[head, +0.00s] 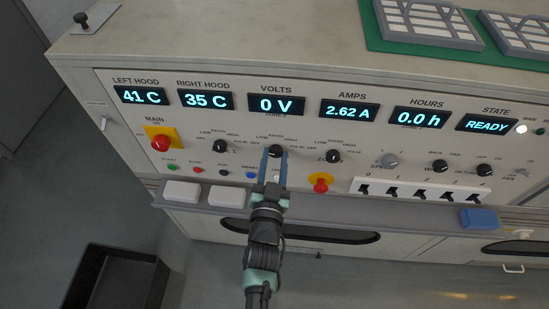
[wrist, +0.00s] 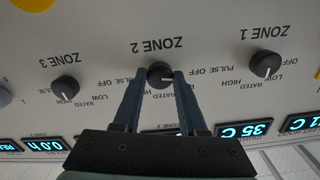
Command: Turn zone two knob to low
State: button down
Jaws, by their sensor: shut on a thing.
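The zone two knob (head: 275,149) is a small black dial on the front panel, second of three in a row. In the wrist view, which is upside down, the knob (wrist: 160,71) sits under the ZONE 2 label, with OFF, LOW, RATED, HIGH and PULSE around it. My gripper (head: 274,158) reaches up to the panel with its blue fingers on either side of the knob. In the wrist view my gripper (wrist: 161,75) is shut on it. A pale mark shows towards the knob's right side; its exact setting is unclear, and the fingers partly cover the labels.
The zone one knob (head: 220,146) and zone three knob (head: 333,156) flank it with clear gaps. A red main switch (head: 160,143) is at left. Below are a red stop button (head: 321,185), toggle switches (head: 420,193) and a protruding ledge (head: 345,212). Displays line the panel above.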

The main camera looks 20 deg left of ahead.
jog(key=m+b, duration=0.2)
jog(key=m, duration=0.1)
jog(key=shift+f+m, duration=0.1)
jog(key=shift+m, duration=0.3)
jog(key=shift+m+b, duration=0.6)
jog(key=shift+m, duration=1.3)
jog(key=shift+c, duration=2.3)
grip_release()
jog(key=shift+s, duration=0.1)
jog(key=b+v, duration=0.1)
jog(key=v, duration=1.1)
jog(key=shift+s+r, duration=0.2)
jog(key=shift+s, duration=0.2)
jog(key=shift+d, duration=0.15)
